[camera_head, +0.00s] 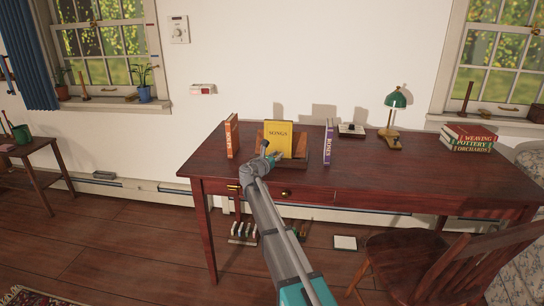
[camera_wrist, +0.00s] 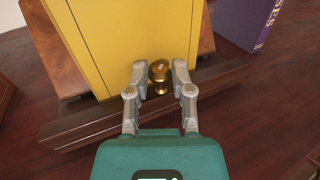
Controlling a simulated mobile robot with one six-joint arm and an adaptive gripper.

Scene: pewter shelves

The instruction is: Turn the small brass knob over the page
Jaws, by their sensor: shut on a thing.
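The small brass knob (camera_wrist: 159,72) is in the wrist view, at the lower front of the yellow book (camera_wrist: 112,38). My gripper (camera_wrist: 159,78) has one finger on each side of the knob and is shut on it. In the head view, the yellow book (camera_head: 278,135) leans upright on a dark wooden stand (camera_head: 300,155) on the desk. There my gripper (camera_head: 269,154) is at the book's lower front and the knob is too small to tell. I see no separate page; the book's cover faces me.
On the desk (camera_head: 390,178), an orange book (camera_head: 232,136) stands left of the stand and a purple book (camera_head: 328,142) stands right. A green lamp (camera_head: 394,101) and stacked books (camera_head: 468,138) are farther right. A chair (camera_head: 410,265) is at the front right.

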